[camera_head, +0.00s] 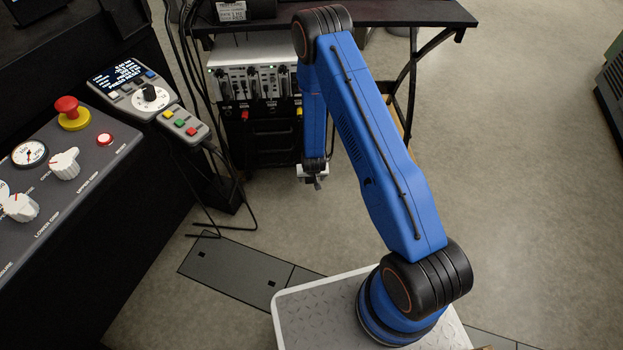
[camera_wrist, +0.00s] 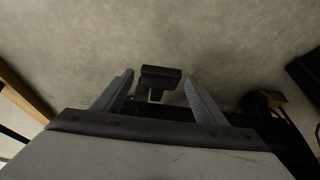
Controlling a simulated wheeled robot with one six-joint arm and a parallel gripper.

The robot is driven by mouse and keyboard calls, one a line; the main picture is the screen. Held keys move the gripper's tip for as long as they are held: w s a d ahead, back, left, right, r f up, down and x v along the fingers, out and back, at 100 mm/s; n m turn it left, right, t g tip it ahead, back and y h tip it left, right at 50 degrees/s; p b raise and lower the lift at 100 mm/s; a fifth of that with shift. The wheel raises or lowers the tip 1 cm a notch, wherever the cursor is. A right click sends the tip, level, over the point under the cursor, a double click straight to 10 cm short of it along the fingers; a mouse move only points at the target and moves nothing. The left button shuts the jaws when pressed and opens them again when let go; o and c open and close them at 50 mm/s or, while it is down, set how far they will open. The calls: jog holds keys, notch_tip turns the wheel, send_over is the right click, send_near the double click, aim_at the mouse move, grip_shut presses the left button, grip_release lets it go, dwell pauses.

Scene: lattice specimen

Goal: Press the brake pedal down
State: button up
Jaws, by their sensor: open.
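A small dark pedal-like piece (camera_wrist: 160,73) with a wide flat top shows in the wrist view, low over the floor. It appears between the two fingers of my gripper (camera_wrist: 158,82), beyond their tips or level with them; I cannot tell the exact gap or any contact. It looks like the brake pedal. My gripper (camera_head: 315,182) is open and empty, hanging in front of the lower right side of the black equipment rack in the head view. I cannot pick out the pedal in the head view.
The black equipment rack (camera_head: 270,128) stands under a dark table (camera_head: 400,13). A control console (camera_head: 75,165) with knobs and a red button is at left, with loose cables (camera_head: 190,70) beside it. Dark floor plates (camera_head: 228,272) lie in front. Open floor (camera_head: 520,160) is at right.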

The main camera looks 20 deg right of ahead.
aim_at(312, 183)
jog(key=c, duration=1.5)
jog(key=shift+s+f, duration=0.1)
jog(key=shift+f, duration=0.1)
jog(key=shift+s+f, duration=0.25)
jog(key=shift+f, duration=0.4)
jog(key=shift+s+f, duration=0.25)
jog(key=shift+f, duration=0.35)
jog(key=shift+s+a+f, duration=0.1)
jog(key=shift+f, duration=1.4)
jog(key=o, duration=1.5)
jog(key=shift+f, duration=0.15)
